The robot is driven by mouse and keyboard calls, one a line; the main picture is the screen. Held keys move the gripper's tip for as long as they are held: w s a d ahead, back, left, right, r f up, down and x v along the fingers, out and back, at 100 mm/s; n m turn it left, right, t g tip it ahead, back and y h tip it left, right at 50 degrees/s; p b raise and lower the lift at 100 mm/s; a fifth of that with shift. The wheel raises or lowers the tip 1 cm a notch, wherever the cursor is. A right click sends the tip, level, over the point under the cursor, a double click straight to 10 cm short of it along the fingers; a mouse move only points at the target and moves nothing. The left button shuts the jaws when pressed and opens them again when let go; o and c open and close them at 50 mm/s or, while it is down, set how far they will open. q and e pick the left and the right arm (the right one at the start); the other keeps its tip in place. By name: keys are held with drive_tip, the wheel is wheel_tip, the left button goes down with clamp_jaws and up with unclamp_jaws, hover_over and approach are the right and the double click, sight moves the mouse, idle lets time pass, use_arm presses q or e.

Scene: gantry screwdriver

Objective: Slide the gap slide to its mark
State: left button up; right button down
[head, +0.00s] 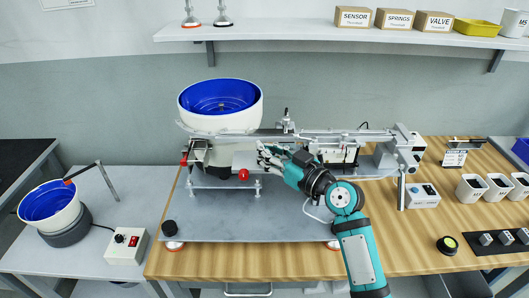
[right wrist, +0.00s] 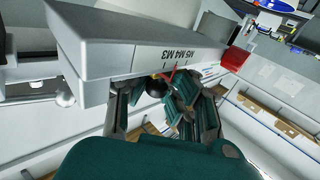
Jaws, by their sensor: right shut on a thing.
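In the right wrist view, a grey metal rail (right wrist: 140,48) carries the labels M5, M4 and M3. A small black knob (right wrist: 156,88) with a thin red pointer (right wrist: 169,76) sits just below the labels; it appears to be the gap slide's handle. Which mark the pointer meets is too small to tell. My right gripper (right wrist: 161,103) has its fingers around the knob and is shut on it. In the head view my right gripper (head: 270,156) is at the front of the feeder, below the blue bowl's right side; the knob is hidden there. My left gripper is not in view.
The large blue-lined bowl (head: 221,107) stands above the grey base plate (head: 250,228). A red knob (head: 243,174) is just left of my right gripper. The linear rail (head: 340,136) runs to the right. A control box (head: 128,246) and small bowl feeder (head: 50,204) stand left.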

drive_tip(key=c, duration=1.2)
unclamp_jaws()
drive_tip(key=shift+s+a, duration=0.15)
drive_tip(key=shift+s, duration=0.2)
drive_tip(key=shift+c, duration=0.2)
drive_tip(key=shift+w, duration=0.1)
drive_tip(key=v, duration=1.2)
